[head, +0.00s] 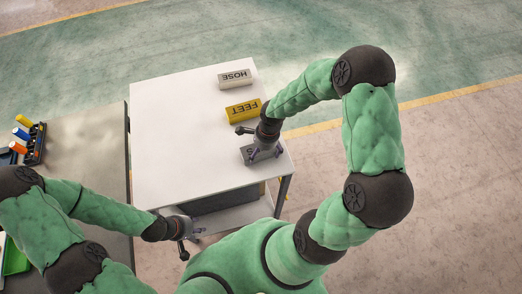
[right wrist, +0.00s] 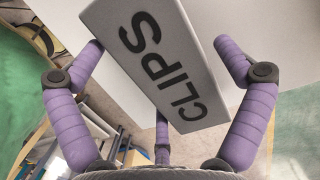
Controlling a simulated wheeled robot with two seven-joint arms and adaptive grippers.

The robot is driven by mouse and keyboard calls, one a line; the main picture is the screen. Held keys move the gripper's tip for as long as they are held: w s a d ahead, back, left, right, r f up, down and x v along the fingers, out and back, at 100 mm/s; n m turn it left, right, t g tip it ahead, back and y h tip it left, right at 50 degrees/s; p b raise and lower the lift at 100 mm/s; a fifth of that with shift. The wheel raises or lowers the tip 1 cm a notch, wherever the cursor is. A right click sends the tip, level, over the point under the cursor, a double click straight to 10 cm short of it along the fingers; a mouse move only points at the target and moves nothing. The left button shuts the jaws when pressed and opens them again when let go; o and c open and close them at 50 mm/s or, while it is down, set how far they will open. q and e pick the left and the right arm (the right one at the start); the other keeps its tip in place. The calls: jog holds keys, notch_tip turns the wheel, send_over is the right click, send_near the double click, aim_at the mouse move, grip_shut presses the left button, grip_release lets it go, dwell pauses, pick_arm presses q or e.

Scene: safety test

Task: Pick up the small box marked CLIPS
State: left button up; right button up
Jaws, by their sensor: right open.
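The small grey box marked CLIPS (head: 246,157) is on the white tabletop near its right front corner, partly hidden by my right gripper (head: 266,153). In the right wrist view the CLIPS box (right wrist: 158,62) fills the upper middle, tilted in the picture, with its lettering in full view. The purple fingers of my right gripper (right wrist: 160,46) are spread open around it, one at each side and one below. I cannot tell if any finger touches it. My left gripper (head: 188,238) is low, by the table's front side, away from the box; its fingers are too small to read.
A yellow box marked FEET (head: 243,110) and a grey box marked HOSE (head: 235,78) stand farther back on the white table (head: 165,130). The table's left half is clear. A grey bench (head: 85,150) with a dark tray of coloured items (head: 36,143) is at left.

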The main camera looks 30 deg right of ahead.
jog(key=c, duration=1.1)
jog(key=shift+r, duration=0.2)
